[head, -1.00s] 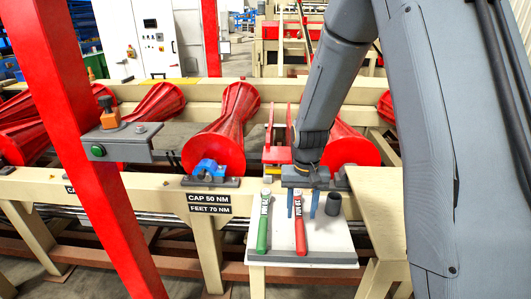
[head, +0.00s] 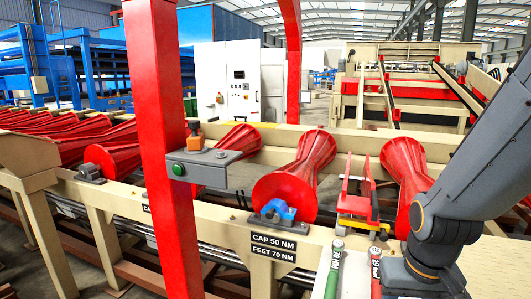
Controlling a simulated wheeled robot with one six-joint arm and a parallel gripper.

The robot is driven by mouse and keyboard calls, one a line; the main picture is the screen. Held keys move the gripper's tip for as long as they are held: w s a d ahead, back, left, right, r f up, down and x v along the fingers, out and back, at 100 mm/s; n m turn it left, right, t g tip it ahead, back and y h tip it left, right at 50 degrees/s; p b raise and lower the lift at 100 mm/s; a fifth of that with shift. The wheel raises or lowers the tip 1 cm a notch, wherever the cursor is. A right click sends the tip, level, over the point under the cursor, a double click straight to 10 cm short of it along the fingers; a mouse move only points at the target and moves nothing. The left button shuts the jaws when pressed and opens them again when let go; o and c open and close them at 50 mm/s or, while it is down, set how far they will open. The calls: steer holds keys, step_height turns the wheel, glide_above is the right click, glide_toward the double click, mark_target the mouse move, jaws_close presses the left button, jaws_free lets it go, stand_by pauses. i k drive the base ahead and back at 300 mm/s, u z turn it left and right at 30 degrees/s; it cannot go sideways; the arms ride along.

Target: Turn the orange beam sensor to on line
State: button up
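The orange beam sensor (head: 194,138) stands on top of a grey bracket box (head: 215,165), just right of the red post. It has a dark piece at its top. The picture does not clearly show which way it faces or any line mark. The box has a green button (head: 178,169) on its front and a small silver knob (head: 221,154) on top. My gripper (head: 425,287) is at the bottom right, well away from the sensor. Only its upper body shows; its fingers are cut off by the lower edge.
A red post (head: 168,150) rises left of the sensor. Red rollers (head: 290,185) line the cream frame, with a blue clamp (head: 276,212) below one. Green (head: 334,268) and red (head: 376,270) wrenches lie near my gripper. A white cabinet (head: 240,85) stands behind.

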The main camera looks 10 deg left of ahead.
mark_target(195, 142)
steer(key=z, duration=0.05)
steer(key=k, duration=0.95)
steer(key=z, duration=0.9)
steer(key=i, duration=0.65)
steer(key=u, duration=2.15)
steer(key=i, duration=0.5)
steer(key=u, duration=0.85)
steer(key=k, duration=0.3)
steer(key=u, duration=0.05)
